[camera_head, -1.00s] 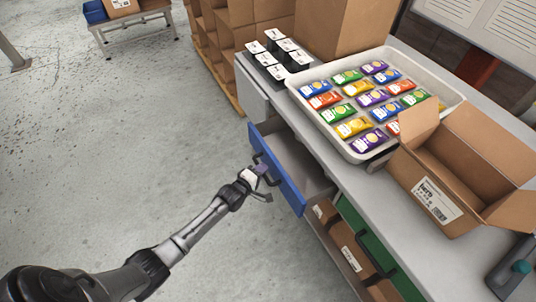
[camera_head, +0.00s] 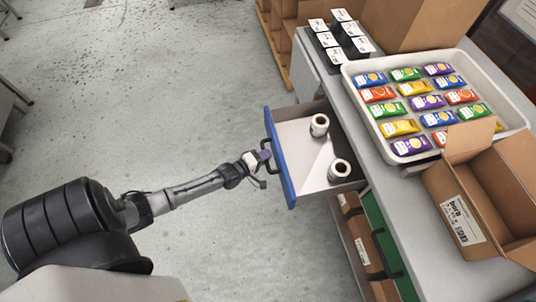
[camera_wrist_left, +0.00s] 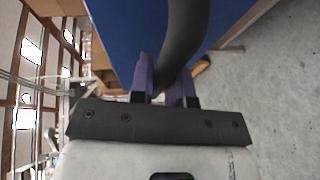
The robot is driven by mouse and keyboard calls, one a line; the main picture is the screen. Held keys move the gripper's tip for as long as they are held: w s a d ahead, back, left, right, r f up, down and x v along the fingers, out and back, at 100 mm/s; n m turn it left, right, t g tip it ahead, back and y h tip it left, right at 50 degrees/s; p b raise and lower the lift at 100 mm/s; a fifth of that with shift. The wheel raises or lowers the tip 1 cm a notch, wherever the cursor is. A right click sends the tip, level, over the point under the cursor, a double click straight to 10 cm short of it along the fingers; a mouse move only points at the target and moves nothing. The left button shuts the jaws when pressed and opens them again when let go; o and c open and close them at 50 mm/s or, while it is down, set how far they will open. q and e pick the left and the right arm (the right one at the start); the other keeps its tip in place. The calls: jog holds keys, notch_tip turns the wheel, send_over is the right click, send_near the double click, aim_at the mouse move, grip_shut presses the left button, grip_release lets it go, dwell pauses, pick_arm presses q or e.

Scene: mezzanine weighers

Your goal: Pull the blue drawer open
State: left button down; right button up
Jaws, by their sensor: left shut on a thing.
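The blue drawer (camera_head: 281,160) stands well out from the bench, its inside showing two white rolls with dark cores, one roll (camera_head: 319,125) farther back and one roll (camera_head: 339,170) nearer. A black bar handle (camera_head: 269,143) is on its blue front. My left gripper (camera_head: 262,158) is shut on this handle. In the left wrist view, the purple fingertips (camera_wrist_left: 164,80) sit around the dark curved handle (camera_wrist_left: 185,40), close against the blue front (camera_wrist_left: 125,30). My right gripper is not in view.
A green drawer (camera_head: 380,235) is shut beside the blue one. On the bench stand a pale tray (camera_head: 355,95) of colourful packets, an open cardboard box (camera_head: 455,190) and several black-and-white items (camera_head: 340,40). The floor (camera_head: 150,100) left of the drawer is clear.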

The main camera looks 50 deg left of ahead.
pick_arm(q)
jog(key=c, duration=1.1)
grip_release()
jog(key=shift+s, duration=0.1)
jog(key=shift+s, duration=0.25)
jog(key=s+r+p, duration=0.2)
jog(key=s, duration=1.1)
jog(key=shift+r, duration=0.25)
jog(key=shift+w+a, duration=0.1)
